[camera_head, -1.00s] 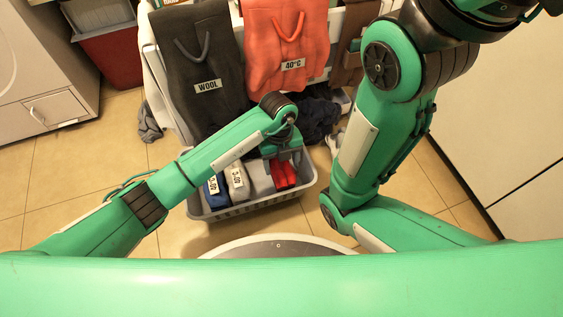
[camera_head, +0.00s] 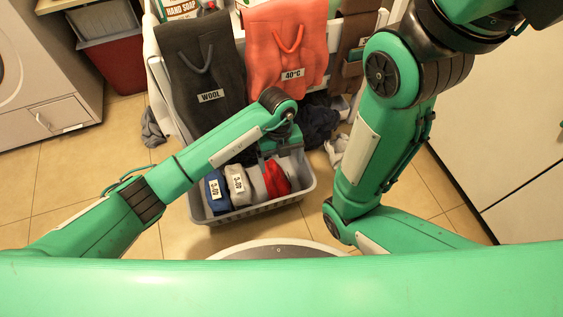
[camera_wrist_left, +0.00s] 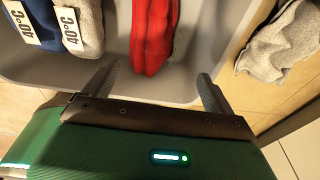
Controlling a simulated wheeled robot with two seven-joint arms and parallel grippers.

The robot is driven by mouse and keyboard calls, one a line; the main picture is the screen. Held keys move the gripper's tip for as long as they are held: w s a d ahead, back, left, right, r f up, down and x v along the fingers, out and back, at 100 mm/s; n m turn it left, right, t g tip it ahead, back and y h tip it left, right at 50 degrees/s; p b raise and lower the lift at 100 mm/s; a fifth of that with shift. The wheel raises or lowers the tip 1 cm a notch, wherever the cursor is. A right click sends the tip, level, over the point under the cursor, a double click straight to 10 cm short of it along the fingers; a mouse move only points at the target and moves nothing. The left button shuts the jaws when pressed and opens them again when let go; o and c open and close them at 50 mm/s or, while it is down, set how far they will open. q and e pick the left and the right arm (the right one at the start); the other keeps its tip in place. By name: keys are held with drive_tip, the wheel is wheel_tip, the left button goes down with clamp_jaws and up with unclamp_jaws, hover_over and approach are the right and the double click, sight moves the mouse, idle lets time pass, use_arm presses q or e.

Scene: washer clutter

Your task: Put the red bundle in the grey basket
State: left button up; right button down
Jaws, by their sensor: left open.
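The red bundle (camera_head: 276,181) lies in the right part of the grey basket (camera_head: 250,214) in the head view, beside a grey bundle. In the left wrist view the red bundle (camera_wrist_left: 152,40) rests on the floor of the grey basket (camera_wrist_left: 188,86). My left gripper (camera_wrist_left: 156,84) is open, with its two fingers apart and nothing between the tips; the red bundle is just beyond them. In the head view my left gripper (camera_head: 279,150) hangs over the back right of the basket and partly hides its contents. My right gripper is outside both views.
A blue bundle (camera_head: 216,191) and a grey-white bundle (camera_head: 238,185) with labels lie at the basket's left. A dark WOOL bag (camera_head: 205,75) and an orange 40°C bag (camera_head: 287,45) hang behind. Loose dark cloth (camera_head: 318,122) and whitish cloth (camera_head: 336,148) lie right of the basket.

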use_arm(q)
wheel_tip(320, 180, up, 8)
drive_tip(key=w+p, duration=0.1)
drive_tip(key=p, duration=0.3)
drive_tip(key=shift+a+p, duration=0.15)
drive_tip(key=shift+p, duration=0.2)
drive_tip(key=shift+w, duration=0.1)
